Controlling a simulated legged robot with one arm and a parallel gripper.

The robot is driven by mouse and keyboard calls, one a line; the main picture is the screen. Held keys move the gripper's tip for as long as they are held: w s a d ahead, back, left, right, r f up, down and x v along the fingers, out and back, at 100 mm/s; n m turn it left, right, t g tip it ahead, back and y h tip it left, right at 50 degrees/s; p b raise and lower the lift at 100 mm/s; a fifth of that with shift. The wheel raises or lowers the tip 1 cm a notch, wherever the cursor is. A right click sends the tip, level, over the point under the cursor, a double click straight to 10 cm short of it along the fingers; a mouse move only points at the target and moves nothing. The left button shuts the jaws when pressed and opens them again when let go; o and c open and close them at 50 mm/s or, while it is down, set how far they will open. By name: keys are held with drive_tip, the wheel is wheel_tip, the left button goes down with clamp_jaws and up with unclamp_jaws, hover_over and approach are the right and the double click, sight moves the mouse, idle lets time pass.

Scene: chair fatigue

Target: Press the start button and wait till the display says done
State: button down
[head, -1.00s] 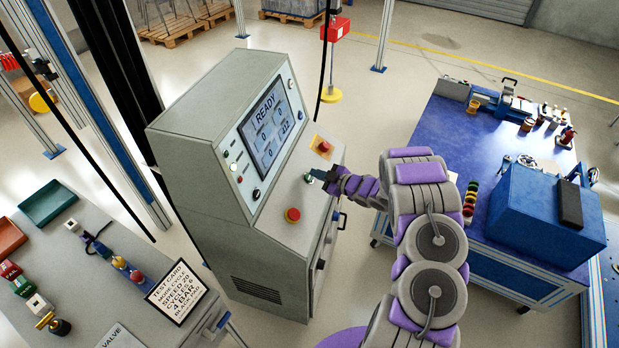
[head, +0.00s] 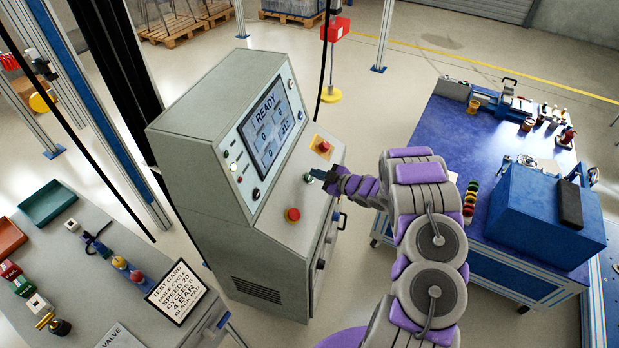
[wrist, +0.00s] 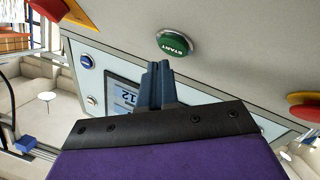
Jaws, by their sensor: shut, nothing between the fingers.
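The green start button (wrist: 175,43), labelled START, sits on the console's sloped panel. It also shows in the head view (head: 308,178), partly beside my fingertips. My gripper (head: 318,174) is shut and empty, close to the button. In the wrist view the closed fingertips (wrist: 157,66) point toward the button with a small gap in the picture; I cannot tell whether they touch it. The display (head: 268,128) on the grey console reads READY, with several number boxes below. The wrist view shows part of the display (wrist: 124,97) behind the fingers.
A red stop button (head: 292,215) is on the panel nearer to me, and another red button on a yellow plate (head: 323,146) is beyond. A grey bench with a test card (head: 176,290) stands left. A blue workbench (head: 440,125) stands right.

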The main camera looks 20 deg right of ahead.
drive_tip(key=shift+f, duration=0.15)
drive_tip(key=shift+w+a+f, duration=0.1)
drive_tip(key=shift+a+f, duration=0.05)
drive_tip(key=shift+a, duration=0.05)
drive_tip(key=shift+w+a+f+b, duration=0.1)
drive_tip(key=shift+a+f+b, duration=0.05)
drive_tip(key=shift+f+b, duration=0.2)
idle(0.9)
drive_tip(key=shift+r, duration=0.15)
drive_tip(key=shift+s+d+r, duration=0.3)
drive_tip(key=shift+r, duration=0.25)
idle(0.4)
drive_tip(key=shift+s+d+r+p, duration=0.25)
drive_tip(key=shift+s+d+r, duration=0.1)
drive_tip(key=shift+r, duration=0.35)
drive_tip(key=shift+s+d+r+p, duration=0.25)
drive_tip(key=shift+d+r, duration=0.1)
drive_tip(key=shift+r, duration=0.35)
drive_tip(key=shift+s+d+r+p, duration=0.25)
drive_tip(key=shift+d+r, duration=0.1)
drive_tip(key=shift+r, duration=0.35)
